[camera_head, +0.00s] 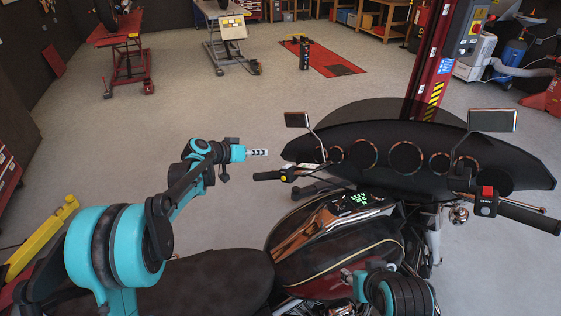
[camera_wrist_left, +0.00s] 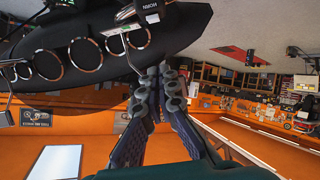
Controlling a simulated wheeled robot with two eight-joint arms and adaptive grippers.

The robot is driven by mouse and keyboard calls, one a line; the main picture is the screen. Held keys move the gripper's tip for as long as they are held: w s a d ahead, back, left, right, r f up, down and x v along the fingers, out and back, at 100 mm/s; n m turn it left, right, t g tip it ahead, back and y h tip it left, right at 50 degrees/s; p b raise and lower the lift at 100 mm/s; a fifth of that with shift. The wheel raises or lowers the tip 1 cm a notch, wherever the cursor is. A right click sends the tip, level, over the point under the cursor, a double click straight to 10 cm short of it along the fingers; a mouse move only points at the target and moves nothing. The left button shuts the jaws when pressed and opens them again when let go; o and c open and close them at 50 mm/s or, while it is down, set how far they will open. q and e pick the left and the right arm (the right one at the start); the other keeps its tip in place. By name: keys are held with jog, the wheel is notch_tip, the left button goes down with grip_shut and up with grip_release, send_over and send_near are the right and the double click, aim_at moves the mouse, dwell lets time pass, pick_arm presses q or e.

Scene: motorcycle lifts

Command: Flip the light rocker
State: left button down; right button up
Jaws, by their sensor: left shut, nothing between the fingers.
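The motorcycle's left handlebar switch housing (camera_head: 288,174) carries a yellow button. In the left wrist view a switch housing (camera_wrist_left: 148,8) marked HORN shows at the top edge, partly cut off. I cannot make out the light rocker itself. My left gripper (camera_head: 260,152) is shut and empty, in the air just above and left of the left handlebar grip (camera_head: 267,176), apart from it in the picture. Its fingers (camera_wrist_left: 161,72) lie close together in the wrist view, below the housing.
The dark fairing (camera_head: 535,165) with round gauges spans the front. A left mirror (camera_head: 297,120) rises near my left gripper. The right handlebar housing (camera_head: 485,208) has a red switch. The tank (camera_head: 325,255) and seat lie below. Open floor lies beyond the left grip.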

dwell(0.3)
pick_arm(q)
jog(key=b, duration=0.2)
send_over(281, 170)
jog(key=w, duration=0.2)
jog(key=f, duration=0.5)
jog(key=shift+a, duration=0.25)
jog(key=shift+s+d+f+b, duration=0.1)
jog(key=shift+s+f+b, duration=0.15)
jog(key=shift+f, duration=0.3)
jog(key=shift+s+d+f+b, duration=0.1)
jog(key=shift+s+f+b, duration=0.15)
jog(key=shift+f, duration=0.3)
jog(key=shift+s+f, duration=0.3)
jog(key=shift+f, duration=0.3)
jog(key=shift+s, duration=0.1)
